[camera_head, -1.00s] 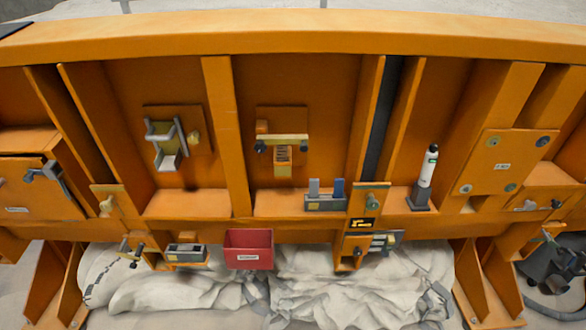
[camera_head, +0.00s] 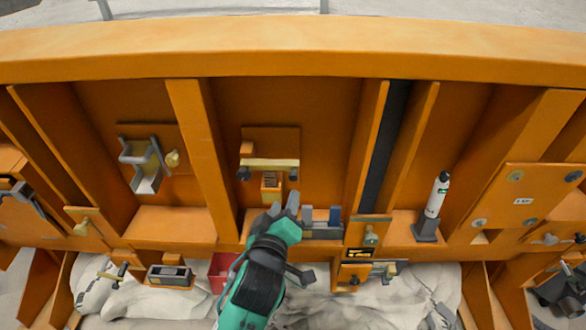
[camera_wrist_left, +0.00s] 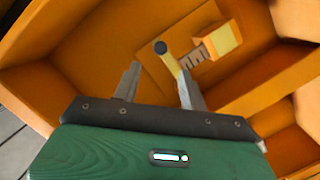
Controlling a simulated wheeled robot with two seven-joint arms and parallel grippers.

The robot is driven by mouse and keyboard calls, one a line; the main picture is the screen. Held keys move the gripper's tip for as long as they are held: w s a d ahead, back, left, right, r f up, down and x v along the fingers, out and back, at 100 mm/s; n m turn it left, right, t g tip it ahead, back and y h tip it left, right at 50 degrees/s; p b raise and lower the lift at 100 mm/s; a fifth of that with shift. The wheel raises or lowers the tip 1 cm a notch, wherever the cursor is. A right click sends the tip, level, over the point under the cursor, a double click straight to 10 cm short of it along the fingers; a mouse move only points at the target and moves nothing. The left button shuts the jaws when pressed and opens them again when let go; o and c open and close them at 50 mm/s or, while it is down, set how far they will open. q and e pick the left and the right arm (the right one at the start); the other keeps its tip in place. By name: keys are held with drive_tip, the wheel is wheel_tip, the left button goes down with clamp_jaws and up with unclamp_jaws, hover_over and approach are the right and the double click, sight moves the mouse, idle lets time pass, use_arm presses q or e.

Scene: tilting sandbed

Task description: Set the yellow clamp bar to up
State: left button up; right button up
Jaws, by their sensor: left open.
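The yellow clamp bar (camera_head: 270,164) is a pale yellow bar with dark knobs at its ends. It lies level across an orange plate on the back wall of the middle bay, above a small slotted block (camera_head: 271,184). My left gripper (camera_head: 285,204) is just below and in front of it, jaws apart and empty. In the left wrist view the bar (camera_wrist_left: 172,66) shows a dark knob at one end and lies beyond the open fingertips (camera_wrist_left: 158,76). Its other end is partly hidden by a finger. I see no contact. My right gripper is out of view.
A grey bracket (camera_head: 146,168) is in the bay to the left. A holder with grey and blue pieces (camera_head: 322,229) stands close right of my gripper. A red bin (camera_head: 220,270) is partly behind my arm. A white bottle (camera_head: 436,198) stands farther right. Upright ribs (camera_head: 204,150) bound the bay.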

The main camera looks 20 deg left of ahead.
sight(292, 178)
use_arm(q)
drive_tip(key=w+p, duration=0.1)
drive_tip(key=w, duration=0.2)
drive_tip(key=w+p, duration=0.1)
drive_tip(key=w, duration=0.3)
drive_tip(key=w+a+p, duration=0.1)
drive_tip(key=w, duration=0.3)
drive_tip(key=shift+a, duration=0.1)
drive_tip(key=shift+w+p, duration=0.35)
drive_tip(key=shift+w, duration=0.3)
drive_tip(key=shift+f, duration=0.1)
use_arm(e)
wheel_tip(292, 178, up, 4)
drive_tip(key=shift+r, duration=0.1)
use_arm(q)
drive_tip(key=shift+c, duration=0.2)
clamp_jaws()
drive_tip(key=shift+a, duration=0.1)
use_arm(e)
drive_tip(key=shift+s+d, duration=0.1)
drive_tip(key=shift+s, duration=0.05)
